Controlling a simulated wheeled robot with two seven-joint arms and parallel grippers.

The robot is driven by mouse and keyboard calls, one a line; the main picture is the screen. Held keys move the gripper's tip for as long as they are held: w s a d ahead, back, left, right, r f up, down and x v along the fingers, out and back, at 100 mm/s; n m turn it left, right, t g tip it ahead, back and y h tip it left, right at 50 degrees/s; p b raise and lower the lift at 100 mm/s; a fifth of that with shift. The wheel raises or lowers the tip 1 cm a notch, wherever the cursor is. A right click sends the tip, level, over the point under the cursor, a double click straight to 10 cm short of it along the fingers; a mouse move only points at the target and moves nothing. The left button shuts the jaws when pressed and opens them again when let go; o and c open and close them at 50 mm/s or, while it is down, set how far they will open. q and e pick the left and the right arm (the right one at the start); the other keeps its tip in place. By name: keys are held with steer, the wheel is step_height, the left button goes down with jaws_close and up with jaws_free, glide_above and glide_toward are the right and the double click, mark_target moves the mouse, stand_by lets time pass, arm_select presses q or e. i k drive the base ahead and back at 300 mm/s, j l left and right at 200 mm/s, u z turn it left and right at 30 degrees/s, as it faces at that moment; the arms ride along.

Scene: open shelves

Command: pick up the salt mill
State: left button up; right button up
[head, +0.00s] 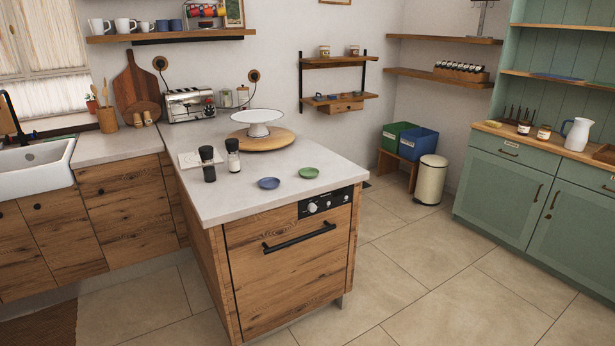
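Two mills stand upright side by side on the pale counter (285,192) in the head view. The right one (233,160) has a black top over a clear body with pale contents, which looks like the salt mill. The left one (209,168) is dark all over and stands slightly nearer the front. A small gap shows between them. Neither of my grippers is in view.
A white cake stand (258,117) on a round wooden board (262,143) stands behind the mills. A blue dish (268,183) and a green dish (308,173) lie to their right. A toaster (190,104) stands at the back. Open floor (440,270) lies right of the counter.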

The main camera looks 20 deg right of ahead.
mark_target(233, 158)
steer(key=i+j, duration=0.4)
steer(key=i, duration=0.2)
steer(key=i+j, duration=0.4)
steer(key=i, duration=0.15)
steer(key=i+j, duration=0.4)
steer(key=i, duration=0.2)
steer(key=i+j, duration=0.4)
steer(key=i, duration=0.2)
steer(key=i+j, duration=0.15)
steer(key=i, duration=0.45)
